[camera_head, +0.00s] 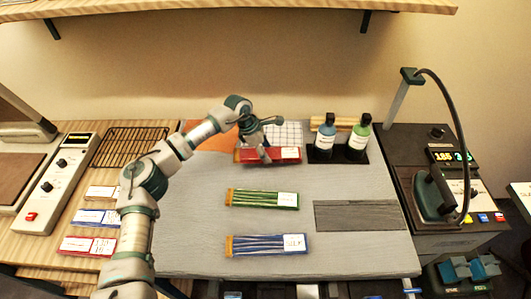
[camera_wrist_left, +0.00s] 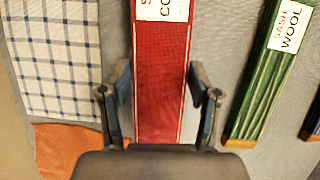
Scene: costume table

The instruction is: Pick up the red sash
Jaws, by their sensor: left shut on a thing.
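The red sash (camera_head: 285,154), a flat red strip with a white label, lies at the back of the grey table mat. In the left wrist view the red sash (camera_wrist_left: 161,70) runs up the middle of the picture, between the two fingers. My left gripper (camera_head: 262,148) reaches down onto it from above. In the left wrist view my left gripper (camera_wrist_left: 161,108) is shut on the sash, one finger along each long edge. The gripper hides part of the sash in the head view. My right gripper is not in view.
A green sash (camera_head: 262,199) and a blue sash (camera_head: 266,245) lie nearer on the mat (camera_head: 190,220). A checked cloth (camera_wrist_left: 55,60) and orange cloth (camera_wrist_left: 65,150) lie beside the red sash. Two bottles (camera_head: 325,137) stand to its right. A shelf (camera_head: 220,8) hangs above.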

